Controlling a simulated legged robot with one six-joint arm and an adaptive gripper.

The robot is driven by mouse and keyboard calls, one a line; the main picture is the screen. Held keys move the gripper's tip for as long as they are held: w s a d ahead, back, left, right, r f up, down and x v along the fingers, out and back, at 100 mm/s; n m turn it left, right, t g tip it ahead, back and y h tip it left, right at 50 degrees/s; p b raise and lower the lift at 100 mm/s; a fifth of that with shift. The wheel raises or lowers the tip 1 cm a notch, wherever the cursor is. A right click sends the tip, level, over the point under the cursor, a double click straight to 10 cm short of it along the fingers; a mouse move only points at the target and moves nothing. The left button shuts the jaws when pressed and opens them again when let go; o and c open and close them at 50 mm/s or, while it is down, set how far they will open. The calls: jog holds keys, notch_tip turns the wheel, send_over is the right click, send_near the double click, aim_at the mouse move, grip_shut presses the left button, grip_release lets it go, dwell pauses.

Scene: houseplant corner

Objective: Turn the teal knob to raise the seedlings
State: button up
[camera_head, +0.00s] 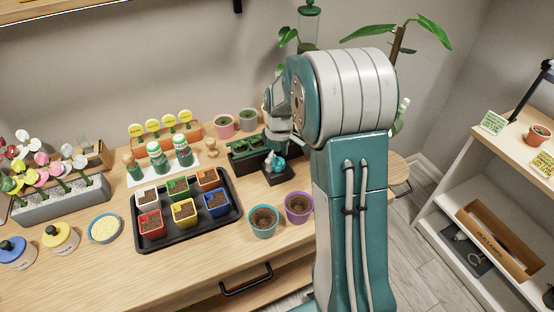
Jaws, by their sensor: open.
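The teal knob (277,163) sits on a small dark base (281,178) at the right of the table, partly overlapped by my arm's end. The seedlings (247,149) are small green plants in a dark trough (240,164) just left of and behind the knob. My gripper (276,146) is small and partly hidden by my arm. It is open and sits just above the knob; I cannot tell whether it touches it.
A black tray (137,229) with several coloured seed pots lies left of the knob. A turquoise pot (263,222) and a purple pot (299,208) stand in front. Pink (224,125) and grey (247,119) pots stand behind. My arm blocks the table's right side.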

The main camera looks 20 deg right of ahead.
jog(key=c, duration=1.2)
jog(key=shift+o, duration=0.2)
